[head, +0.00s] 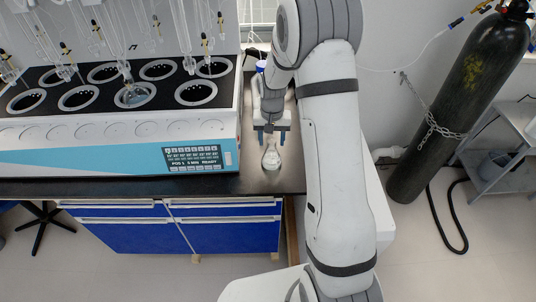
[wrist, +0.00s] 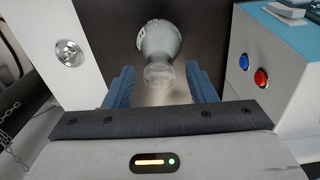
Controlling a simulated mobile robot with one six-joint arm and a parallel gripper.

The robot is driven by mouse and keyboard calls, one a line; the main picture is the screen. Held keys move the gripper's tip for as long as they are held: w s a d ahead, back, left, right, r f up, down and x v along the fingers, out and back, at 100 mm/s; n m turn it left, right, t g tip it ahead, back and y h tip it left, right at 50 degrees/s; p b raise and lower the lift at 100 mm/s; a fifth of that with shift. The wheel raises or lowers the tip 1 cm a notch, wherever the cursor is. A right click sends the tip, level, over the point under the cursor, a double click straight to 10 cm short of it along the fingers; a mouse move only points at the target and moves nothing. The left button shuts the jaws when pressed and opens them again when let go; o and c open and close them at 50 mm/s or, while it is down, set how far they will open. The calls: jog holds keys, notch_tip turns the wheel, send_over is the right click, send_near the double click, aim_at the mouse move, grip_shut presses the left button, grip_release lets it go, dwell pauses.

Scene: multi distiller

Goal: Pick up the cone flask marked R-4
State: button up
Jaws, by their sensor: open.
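A clear cone flask (head: 271,159) stands on the dark bench top to the right of the distiller. Its marking cannot be read, so I cannot tell if it is R-4. My gripper (head: 271,134) is open, its blue fingers pointing at the flask from behind in the head view. In the wrist view the flask (wrist: 159,40) lies ahead of my gripper (wrist: 160,80), with its neck near the gap between the two fingers. I see no finger touching the glass.
The multi distiller (head: 100,140) stands close on the left, with glassware hanging above its wells. Its red button (wrist: 261,78) shows in the wrist view. A chained black gas cylinder (head: 455,110) stands at the right. The bench's front edge is close to the flask.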

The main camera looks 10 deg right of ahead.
jog(key=shift+f, duration=0.8)
jog(key=shift+c, duration=0.4)
grip_shut()
